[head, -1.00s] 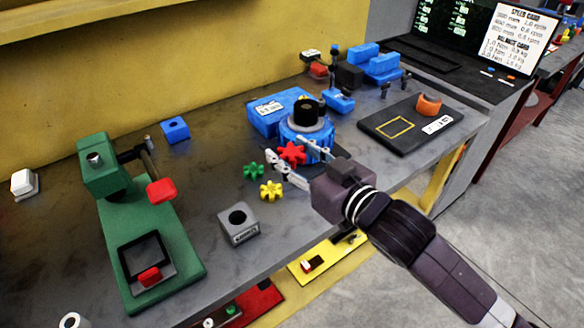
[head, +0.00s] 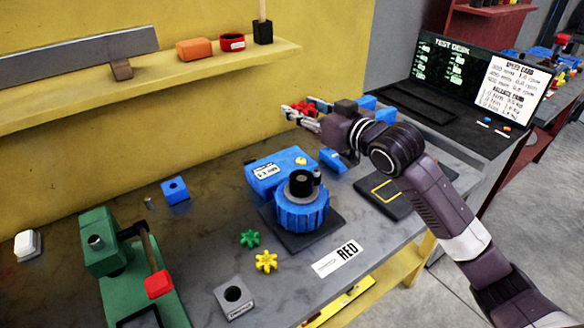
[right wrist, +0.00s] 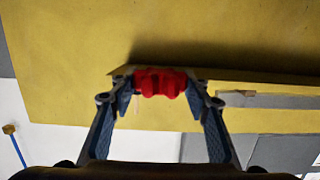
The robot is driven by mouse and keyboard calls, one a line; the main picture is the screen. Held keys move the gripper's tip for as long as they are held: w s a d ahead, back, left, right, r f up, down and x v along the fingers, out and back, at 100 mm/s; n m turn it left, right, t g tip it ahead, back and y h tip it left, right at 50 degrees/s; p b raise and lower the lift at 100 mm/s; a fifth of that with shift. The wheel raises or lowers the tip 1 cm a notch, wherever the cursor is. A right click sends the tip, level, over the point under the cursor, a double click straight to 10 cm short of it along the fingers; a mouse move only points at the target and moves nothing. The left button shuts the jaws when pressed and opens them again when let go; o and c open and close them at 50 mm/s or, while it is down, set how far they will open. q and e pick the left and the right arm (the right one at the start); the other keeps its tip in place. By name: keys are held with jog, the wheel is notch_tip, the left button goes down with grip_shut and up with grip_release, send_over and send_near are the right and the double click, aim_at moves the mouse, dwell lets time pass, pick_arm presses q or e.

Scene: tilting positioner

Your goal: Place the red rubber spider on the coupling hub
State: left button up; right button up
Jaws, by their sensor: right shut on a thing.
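The red rubber spider (head: 304,107) is between the fingertips of my right gripper (head: 298,111), raised high over the back of the bench. In the right wrist view the spider (right wrist: 161,82) sits squarely between both fingertips. The likely coupling hub is the black piece (head: 301,181) on top of the round blue ribbed body (head: 302,213), below and apart from the gripper. Its top is small in the picture, so its details are unclear. My left gripper is not in view.
Green (head: 250,239) and yellow (head: 266,261) spiders lie left of the blue body, near a grey bored block (head: 233,298). A green press (head: 108,250) stands left. A yellow shelf (head: 160,80) runs along the wall.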

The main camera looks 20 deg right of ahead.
aim_at(302, 178)
notch_tip(302, 178, down, 18)
jog(key=p, duration=0.3)
jog(key=shift+s+r, duration=0.15)
jog(key=shift+f, duration=0.5)
jog(key=shift+f, duration=0.2)
jog(key=o, duration=1.2)
jog(key=shift+c, duration=0.2)
jog(key=shift+r, duration=0.1)
